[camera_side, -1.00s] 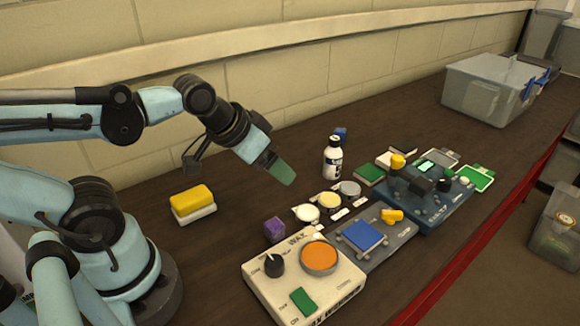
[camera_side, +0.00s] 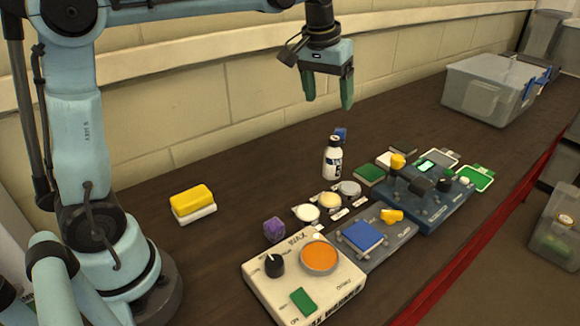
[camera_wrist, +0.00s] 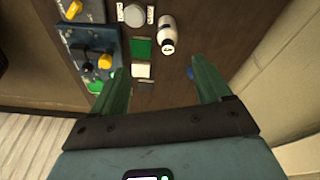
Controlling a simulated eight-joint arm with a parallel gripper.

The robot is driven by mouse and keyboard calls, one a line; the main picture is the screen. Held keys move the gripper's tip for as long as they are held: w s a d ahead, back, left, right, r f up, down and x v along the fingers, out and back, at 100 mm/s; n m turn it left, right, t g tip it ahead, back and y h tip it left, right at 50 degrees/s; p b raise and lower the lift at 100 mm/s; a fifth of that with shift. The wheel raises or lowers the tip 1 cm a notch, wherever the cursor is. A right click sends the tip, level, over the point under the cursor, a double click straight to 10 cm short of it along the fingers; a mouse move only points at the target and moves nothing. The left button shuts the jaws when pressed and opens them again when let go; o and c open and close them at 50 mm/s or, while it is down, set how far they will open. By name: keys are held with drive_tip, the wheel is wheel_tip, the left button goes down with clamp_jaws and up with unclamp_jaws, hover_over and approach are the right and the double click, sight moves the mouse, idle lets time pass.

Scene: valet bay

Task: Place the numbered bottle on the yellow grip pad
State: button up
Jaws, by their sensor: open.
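A white bottle with a dark cap and dark markings on its label (camera_side: 333,160) stands upright on the dark bench; the marking is too small to read. It also shows at the top of the wrist view (camera_wrist: 167,38). My gripper (camera_side: 328,101) is open and empty, pointing down above and slightly left of the bottle, clear of it. Its green fingers are spread in the wrist view (camera_wrist: 160,78). A yellow block on a white base (camera_side: 192,203) lies at the left of the bench. I cannot tell whether it is the grip pad.
A blue item (camera_side: 341,134) stands just behind the bottle. Round tins (camera_side: 330,201) sit in front of it. A cream WAX box (camera_side: 335,289), a grey tray with a blue pad (camera_side: 362,236) and a blue panel (camera_side: 437,208) fill the front. A grey bin (camera_side: 485,92) stands far right.

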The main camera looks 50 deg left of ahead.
drive_tip(key=n+g, duration=0.2)
hover_over(335, 138)
wheel_tip(335, 138, down, 3)
drive_tip(key=w, duration=0.2)
drive_tip(key=shift+g, duration=0.3)
drive_tip(key=f, duration=0.7)
drive_tip(key=shift+s+a+f, duration=0.15)
drive_tip(key=shift+s+f, duration=0.15)
drive_tip(key=shift+f, duration=0.05)
drive_tip(key=shift+s+f, duration=0.25)
drive_tip(key=shift+f, duration=0.6)
drive_tip(key=shift+s+f, duration=0.2)
drive_tip(key=shift+f, duration=0.7)
drive_tip(key=shift+s+f, duration=0.25)
drive_tip(key=shift+f, duration=0.6)
drive_tip(key=c, duration=1.3)
drive_tip(key=shift+r, duration=0.15)
